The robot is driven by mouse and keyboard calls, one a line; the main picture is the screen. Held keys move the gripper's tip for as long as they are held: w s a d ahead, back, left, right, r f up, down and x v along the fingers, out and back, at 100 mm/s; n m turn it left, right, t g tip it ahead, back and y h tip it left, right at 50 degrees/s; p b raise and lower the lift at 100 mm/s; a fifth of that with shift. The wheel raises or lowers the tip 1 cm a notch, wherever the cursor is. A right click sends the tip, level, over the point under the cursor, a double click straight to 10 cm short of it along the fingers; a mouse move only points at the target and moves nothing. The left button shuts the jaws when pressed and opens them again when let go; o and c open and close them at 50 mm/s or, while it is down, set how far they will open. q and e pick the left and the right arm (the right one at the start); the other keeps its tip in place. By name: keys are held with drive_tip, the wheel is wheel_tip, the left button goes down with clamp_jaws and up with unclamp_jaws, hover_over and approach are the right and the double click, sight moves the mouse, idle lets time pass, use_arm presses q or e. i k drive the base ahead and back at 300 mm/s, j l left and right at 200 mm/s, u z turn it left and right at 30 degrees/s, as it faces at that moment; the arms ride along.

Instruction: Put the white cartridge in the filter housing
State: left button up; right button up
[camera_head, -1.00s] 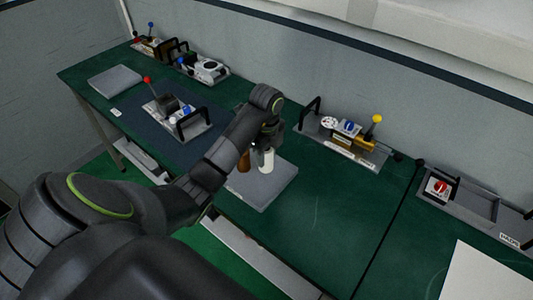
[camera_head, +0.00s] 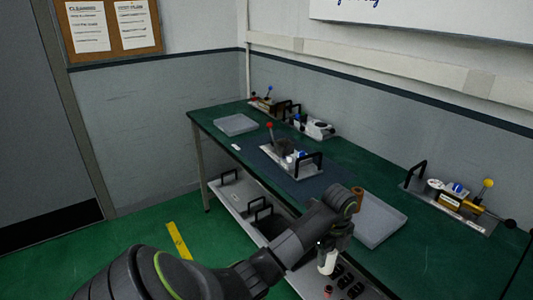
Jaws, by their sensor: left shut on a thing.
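My left gripper (camera_head: 332,246) is shut on the white cartridge (camera_head: 328,264), a small pale cylinder hanging below its fingers. It shows in front of the bench's near edge, over the lower shelf area. My right gripper is not in view.
A brown cylinder (camera_head: 358,196) stands at the grey tray (camera_head: 382,222), behind my gripper. Another grey tray (camera_head: 236,125) lies at the bench's far left. Panels with levers (camera_head: 452,202) and a white unit (camera_head: 318,129) line the back. Black-handled items (camera_head: 262,210) sit on the lower shelf.

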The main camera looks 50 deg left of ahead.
sight(284, 152)
drive_tip(key=j, duration=1.3)
